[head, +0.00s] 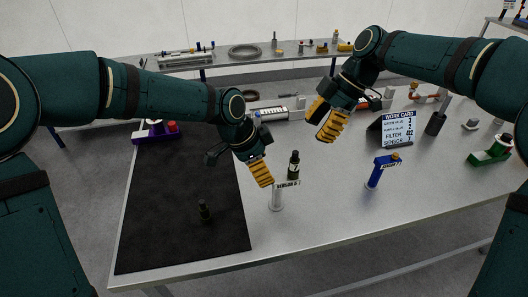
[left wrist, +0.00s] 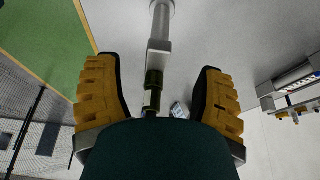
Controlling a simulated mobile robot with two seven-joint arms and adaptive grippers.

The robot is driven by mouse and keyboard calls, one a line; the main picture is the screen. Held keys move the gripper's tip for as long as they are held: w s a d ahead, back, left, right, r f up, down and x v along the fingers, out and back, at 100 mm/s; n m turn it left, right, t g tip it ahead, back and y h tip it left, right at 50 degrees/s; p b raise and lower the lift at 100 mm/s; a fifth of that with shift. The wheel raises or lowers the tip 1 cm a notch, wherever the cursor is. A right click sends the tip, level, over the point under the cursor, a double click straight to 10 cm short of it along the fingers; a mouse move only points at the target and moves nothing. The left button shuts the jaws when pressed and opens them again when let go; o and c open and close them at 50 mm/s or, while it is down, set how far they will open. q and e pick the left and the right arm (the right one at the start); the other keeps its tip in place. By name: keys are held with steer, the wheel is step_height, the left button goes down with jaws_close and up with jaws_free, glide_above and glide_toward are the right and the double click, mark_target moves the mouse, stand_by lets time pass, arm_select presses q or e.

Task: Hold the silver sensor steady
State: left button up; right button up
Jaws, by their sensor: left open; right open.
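The silver sensor (head: 277,198) is an upright post with a labelled arm on the table, right of the black mat. A dark cylinder (head: 293,167) stands at the arm's right end. My left gripper (head: 262,176) is open, just above and left of the sensor. In the left wrist view, the silver sensor (left wrist: 159,28) runs toward the gap between the fingers, and the dark cylinder (left wrist: 153,88) lies between them with visible space on both sides. Neither finger appears to touch it. My right gripper (head: 322,119) is open and empty, above the table's back.
A blue sensor stand (head: 374,175) and a work card (head: 397,130) stand to the right. The black mat (head: 170,235) holds another dark fitting (head: 204,212). A purple base (head: 155,134) sits at the mat's back, a green base (head: 490,152) at far right. The front right table is clear.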

mark_target(295, 152)
arm_select(q)
steer(key=x, duration=0.9)
steer(key=shift+f, duration=0.25)
steer(key=shift+c, duration=0.2)
jaws_close()
arm_select(e)
steer(key=shift+o, duration=0.4)
steer(key=shift+a, duration=0.1)
steer(key=s+a+r+m+t+h, duration=0.1)
steer(key=a+r+m+t+h, duration=0.1)
steer(key=a+r+h, duration=0.25)
steer(key=shift+h, duration=0.55)
steer(key=f, duration=0.7)
steer(key=shift+a, duration=0.3)
steer(key=shift+s+d+f, duration=0.1)
steer(key=shift+s+f, duration=0.05)
steer(key=shift+f, duration=1.1)
steer(key=shift+s+d+f, duration=0.1)
steer(key=shift+s+f, duration=0.05)
steer(key=shift+f, duration=1.05)
